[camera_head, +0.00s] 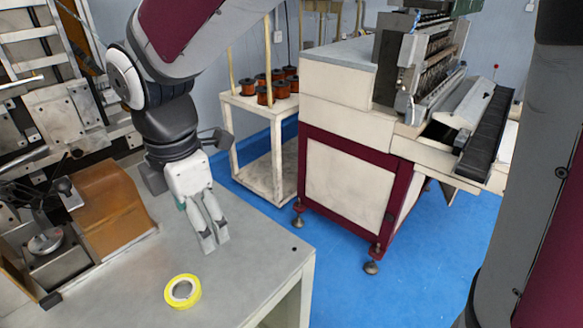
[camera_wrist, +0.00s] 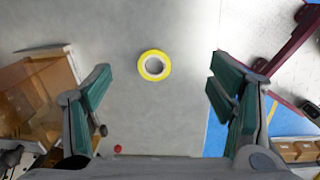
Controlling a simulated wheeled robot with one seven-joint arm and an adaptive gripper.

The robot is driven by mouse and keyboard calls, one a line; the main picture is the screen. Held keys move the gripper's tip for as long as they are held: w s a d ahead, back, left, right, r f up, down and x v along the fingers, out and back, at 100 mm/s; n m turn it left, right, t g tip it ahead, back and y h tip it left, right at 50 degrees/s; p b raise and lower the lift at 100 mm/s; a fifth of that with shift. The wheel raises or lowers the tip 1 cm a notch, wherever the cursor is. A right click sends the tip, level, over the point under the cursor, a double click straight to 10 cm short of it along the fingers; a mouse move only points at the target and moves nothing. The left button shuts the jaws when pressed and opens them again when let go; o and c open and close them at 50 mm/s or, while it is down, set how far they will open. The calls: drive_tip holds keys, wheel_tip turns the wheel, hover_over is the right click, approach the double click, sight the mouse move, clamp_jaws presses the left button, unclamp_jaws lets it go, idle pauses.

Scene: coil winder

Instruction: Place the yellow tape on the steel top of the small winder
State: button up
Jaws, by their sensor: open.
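A roll of yellow tape (camera_head: 182,291) lies flat on the grey steel top (camera_head: 243,262) of the small winder, near its front edge. In the wrist view the yellow tape (camera_wrist: 154,65) lies ahead of the fingers, between their lines and apart from them. My gripper (camera_head: 215,244) points down over the steel top, behind the tape in the head view. In the wrist view my gripper (camera_wrist: 160,95) is open, with its green finger pads wide apart and nothing between them. I cannot tell its exact height above the top.
A brown guard (camera_head: 112,208) and machine parts stand at the left of the steel top. A white stand (camera_head: 257,150) with several copper spools is behind. A large cream and maroon machine (camera_head: 352,168) stands at the right, across blue floor (camera_head: 345,285). The top's right part is clear.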

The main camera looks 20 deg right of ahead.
drive_tip(key=s+d+r+m+t, duration=0.1)
drive_tip(key=s+d+r+m, duration=0.1)
drive_tip(key=s+d+m, duration=0.2)
drive_tip(key=s+d+r+m+t, duration=0.1)
drive_tip(key=s+d+m, duration=0.3)
drive_tip(key=d+m, duration=0.6)
drive_tip(key=s+d+r+m+t, duration=0.2)
drive_tip(key=s+d+r+m, duration=0.1)
drive_tip(key=d+m, duration=0.5)
drive_tip(key=shift+s+r+m, duration=0.4)
drive_tip(key=shift+s+m, duration=0.3)
drive_tip(key=shift+s, duration=0.2)
